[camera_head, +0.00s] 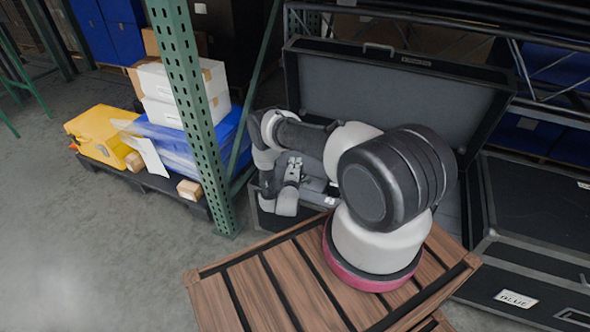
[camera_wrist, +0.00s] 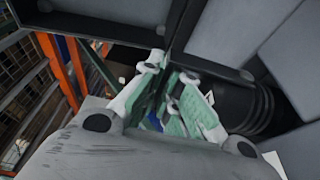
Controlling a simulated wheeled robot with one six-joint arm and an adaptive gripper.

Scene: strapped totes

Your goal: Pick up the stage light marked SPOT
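My gripper (camera_wrist: 167,78) points into a corner of the open black case (camera_head: 395,100). Its two fingers, with pale green pads, stand a little apart, with nothing clearly held between them. In the wrist view a black ribbed cylindrical thing (camera_wrist: 250,108), possibly a stage light, lies to the right of the fingers, partly hidden by the right finger. I cannot read the word SPOT on anything. In the head view my gripper (camera_head: 290,172) is low inside the case, and my arm hides most of the case's contents.
A wooden slatted crate top (camera_head: 250,285) lies in front of the case. A closed black case labelled BLUE (camera_head: 535,225) stands at the right. A green rack post (camera_head: 190,100) rises left of my arm. A pallet with a yellow case (camera_head: 98,133) and boxes is farther left.

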